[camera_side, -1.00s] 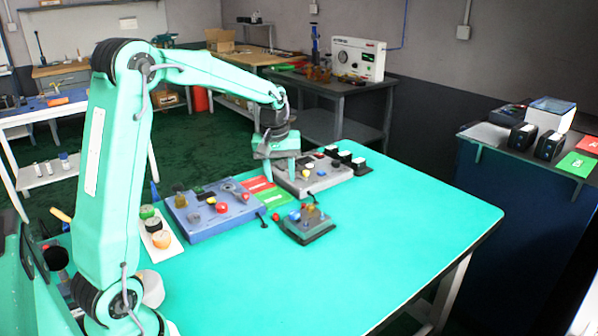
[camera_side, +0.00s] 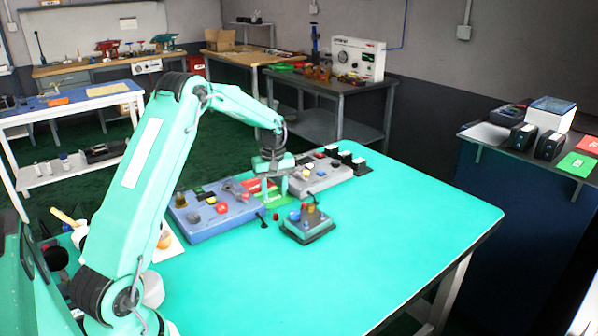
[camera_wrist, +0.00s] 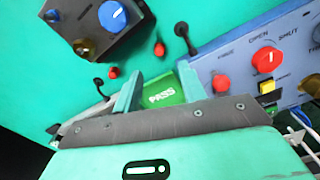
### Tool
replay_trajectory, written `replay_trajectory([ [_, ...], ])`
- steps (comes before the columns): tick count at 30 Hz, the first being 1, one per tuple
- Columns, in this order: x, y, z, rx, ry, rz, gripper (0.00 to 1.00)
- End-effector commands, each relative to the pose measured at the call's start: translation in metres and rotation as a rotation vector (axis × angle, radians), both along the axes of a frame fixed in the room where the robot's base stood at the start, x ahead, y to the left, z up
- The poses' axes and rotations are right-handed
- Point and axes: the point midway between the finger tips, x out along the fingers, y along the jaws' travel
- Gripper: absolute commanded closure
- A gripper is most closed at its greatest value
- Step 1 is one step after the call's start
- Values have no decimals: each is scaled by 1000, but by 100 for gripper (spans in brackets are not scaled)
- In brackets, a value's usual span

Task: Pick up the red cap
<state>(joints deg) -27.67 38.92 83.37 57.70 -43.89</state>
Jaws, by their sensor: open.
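Two small red pieces lie on the teal table in the wrist view, one nearer the small dark box (camera_wrist: 113,73) and one nearer the blue panel (camera_wrist: 159,49); I cannot tell which is the red cap. A red piece also shows in the side view (camera_side: 276,216), between the blue panel and the small box. My gripper (camera_side: 275,188) is open and empty, fingers pointing down near the green card. In the wrist view my gripper (camera_wrist: 158,86) has its two fingers apart around the view of the green PASS card (camera_wrist: 165,93). The red pieces lie beyond the fingertips.
The blue panel (camera_side: 190,228) with a red knob (camera_wrist: 266,60) stands left of the red pieces in the side view. The small dark box (camera_side: 308,230) with knobs stands right. A grey panel (camera_side: 312,182) is behind. The table's right side (camera_side: 420,220) is clear.

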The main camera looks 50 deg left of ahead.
Motion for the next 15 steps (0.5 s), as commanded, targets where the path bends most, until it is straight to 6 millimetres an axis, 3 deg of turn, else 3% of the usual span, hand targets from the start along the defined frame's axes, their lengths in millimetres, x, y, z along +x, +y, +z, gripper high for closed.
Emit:
replay_trajectory([
  [6,0,-1,-18,-1,1,-1,59],
  [15,0,-1,-23,-1,1,-2,59],
])
